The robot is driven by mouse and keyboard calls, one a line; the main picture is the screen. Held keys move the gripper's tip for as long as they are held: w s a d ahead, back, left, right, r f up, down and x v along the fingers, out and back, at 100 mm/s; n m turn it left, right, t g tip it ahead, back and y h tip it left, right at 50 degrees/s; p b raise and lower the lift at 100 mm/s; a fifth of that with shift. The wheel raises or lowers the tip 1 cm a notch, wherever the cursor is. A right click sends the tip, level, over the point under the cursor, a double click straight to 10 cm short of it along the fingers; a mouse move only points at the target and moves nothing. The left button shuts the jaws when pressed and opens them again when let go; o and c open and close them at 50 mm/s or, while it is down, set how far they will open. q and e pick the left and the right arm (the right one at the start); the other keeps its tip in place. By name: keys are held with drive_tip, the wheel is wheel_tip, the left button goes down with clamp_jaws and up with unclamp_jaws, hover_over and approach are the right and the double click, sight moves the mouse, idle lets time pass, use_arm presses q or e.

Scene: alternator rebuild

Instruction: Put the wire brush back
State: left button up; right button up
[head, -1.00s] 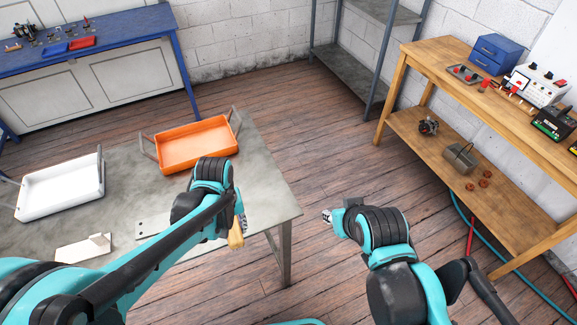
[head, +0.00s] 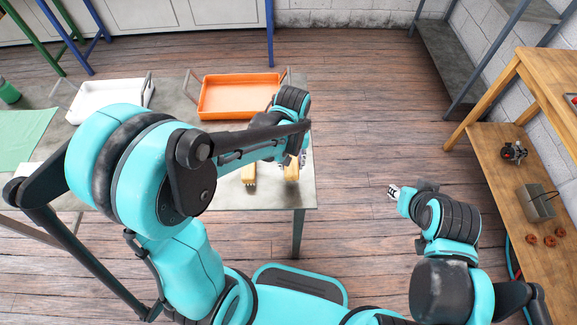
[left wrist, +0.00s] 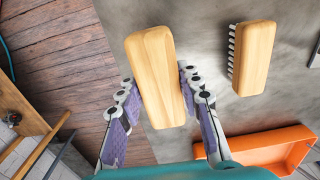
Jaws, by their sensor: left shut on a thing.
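A wooden-backed brush (left wrist: 156,75) is between the fingers of my left gripper (left wrist: 156,100), which is shut on it. In the head view this brush (head: 291,172) is near the right end of the grey table (head: 265,203), below my left gripper (head: 291,157). Its bristles are hidden, and I cannot tell whether it touches the table. A second wooden brush (left wrist: 255,57), with pale bristles along one side, lies on the table beside it; it also shows in the head view (head: 248,174). My right gripper (head: 393,191) is over the floor, too small to read.
An orange tray (head: 238,113) and a white tray (head: 92,110) stand toward the table's back. A green cloth (head: 22,135) and green bottle (head: 8,92) are at the left. A wooden bench (head: 500,180) stands at the right. Floor between table and bench is clear.

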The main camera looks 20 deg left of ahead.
use_arm(q)
drive_tip(key=shift+w+a+f, duration=0.85)
drive_tip(key=shift+w+a, duration=0.05)
drive_tip(key=shift+w, duration=0.1)
drive_tip(key=shift+f+b, duration=1)
drive_tip(key=shift+f, duration=1)
drive_tip(key=shift+s, duration=0.1)
drive_tip(key=shift+f, duration=0.1)
drive_tip(key=o, duration=1)
